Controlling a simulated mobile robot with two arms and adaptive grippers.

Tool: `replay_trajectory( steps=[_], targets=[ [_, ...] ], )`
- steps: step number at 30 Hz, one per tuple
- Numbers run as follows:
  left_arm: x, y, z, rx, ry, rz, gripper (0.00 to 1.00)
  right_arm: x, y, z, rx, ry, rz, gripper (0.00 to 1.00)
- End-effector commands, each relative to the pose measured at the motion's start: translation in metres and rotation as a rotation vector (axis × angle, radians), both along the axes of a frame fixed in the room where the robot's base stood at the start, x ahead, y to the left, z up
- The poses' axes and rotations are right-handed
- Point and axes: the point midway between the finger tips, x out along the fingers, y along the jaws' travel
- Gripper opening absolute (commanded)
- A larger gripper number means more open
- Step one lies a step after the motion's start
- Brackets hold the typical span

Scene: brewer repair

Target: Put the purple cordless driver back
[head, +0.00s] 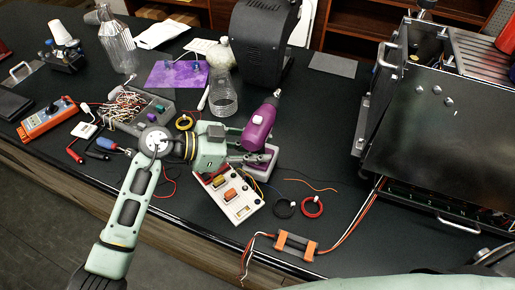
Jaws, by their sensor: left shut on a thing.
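The purple cordless driver (260,125) stands tilted near the middle of the bench in the head view, its dark chuck pointing up and right. My left gripper (250,157) comes in from the left and is shut on the driver at its lower part. My right gripper is not in view.
A white switch panel (238,205) lies just below the gripper. A grey bin of wires (133,108) and an orange meter (48,119) are left. A glass beaker (223,97) and a black machine (262,42) stand behind. The opened brewer (430,120) fills the right.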

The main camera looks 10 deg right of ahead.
Motion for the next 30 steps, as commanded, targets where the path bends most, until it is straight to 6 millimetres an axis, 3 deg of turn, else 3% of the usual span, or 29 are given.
replay_trajectory(
  steps=[25, 26, 30],
  targets=[
    [0.001, -0.001, -0.007, -0.008, -0.004, 0.000, 0.00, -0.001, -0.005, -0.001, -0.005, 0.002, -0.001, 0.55],
    [0.001, -0.001, -0.007, -0.008, -0.004, 0.000, 0.25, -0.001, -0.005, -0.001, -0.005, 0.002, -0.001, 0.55],
    [0.001, -0.001, -0.008, -0.006, -0.004, 0.000, 0.37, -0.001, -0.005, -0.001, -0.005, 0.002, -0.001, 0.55]
  ],
)
